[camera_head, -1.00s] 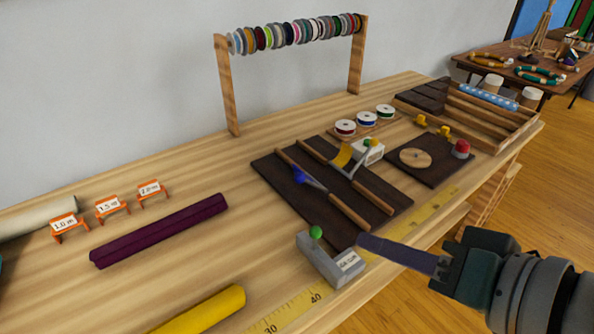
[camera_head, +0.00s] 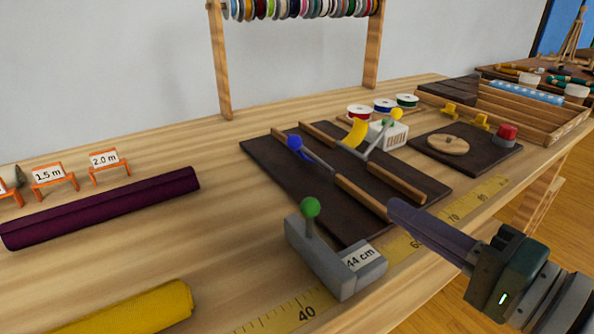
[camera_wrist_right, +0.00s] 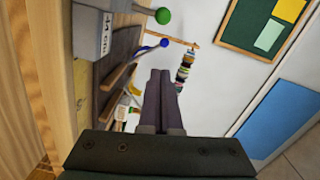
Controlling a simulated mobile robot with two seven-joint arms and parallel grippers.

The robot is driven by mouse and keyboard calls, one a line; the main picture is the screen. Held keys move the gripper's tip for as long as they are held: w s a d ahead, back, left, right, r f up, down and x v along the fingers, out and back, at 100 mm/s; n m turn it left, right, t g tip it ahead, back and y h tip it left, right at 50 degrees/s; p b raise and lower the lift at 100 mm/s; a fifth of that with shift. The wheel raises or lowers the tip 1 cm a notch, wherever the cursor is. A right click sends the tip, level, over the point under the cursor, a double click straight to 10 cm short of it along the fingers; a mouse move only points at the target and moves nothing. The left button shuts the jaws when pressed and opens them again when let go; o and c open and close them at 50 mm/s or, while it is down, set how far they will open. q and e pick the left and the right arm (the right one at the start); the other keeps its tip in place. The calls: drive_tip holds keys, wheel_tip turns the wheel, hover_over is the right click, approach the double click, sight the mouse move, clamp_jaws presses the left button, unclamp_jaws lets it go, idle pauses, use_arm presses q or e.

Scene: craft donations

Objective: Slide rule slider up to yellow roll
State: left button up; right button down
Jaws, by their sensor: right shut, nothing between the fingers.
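The rule slider (camera_head: 320,262) is a grey block with a green ball knob on a short stem and a label reading 44 cm. It sits on the yellow rule (camera_head: 290,316) along the table's front edge. The yellow roll (camera_head: 130,312) lies to its left at the bottom of the head view, partly cut off. My right gripper (camera_head: 392,204) is shut and empty, in the air to the right of the slider and apart from it. In the right wrist view the slider (camera_wrist_right: 90,32) with its green knob shows at the upper left, beyond the shut fingers (camera_wrist_right: 162,75). My left gripper is out of view.
A purple roll (camera_head: 100,208) lies at the left, near orange length stands (camera_head: 108,165). A dark board (camera_head: 265,160) with wooden bars and blue- and yellow-ended levers lies right behind the slider. A board with a red button (camera_head: 505,134) stands at the right. Bare table lies between the rolls.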

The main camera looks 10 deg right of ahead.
drive_tip(key=shift+w+a+f+b, duration=0.1)
drive_tip(key=shift+w+a+f, duration=0.05)
drive_tip(key=shift+w+a, duration=0.75)
drive_tip(key=shift+w+a+f+b, duration=0.1)
drive_tip(key=shift+w+a+f, duration=0.1)
drive_tip(key=shift+w+a, duration=0.65)
drive_tip(key=shift+w+a+f+b, duration=0.15)
drive_tip(key=shift+w+a, duration=0.35)
drive_tip(key=shift+a, duration=0.7)
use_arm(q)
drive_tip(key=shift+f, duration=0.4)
use_arm(e)
drive_tip(key=shift+a, duration=0.1)
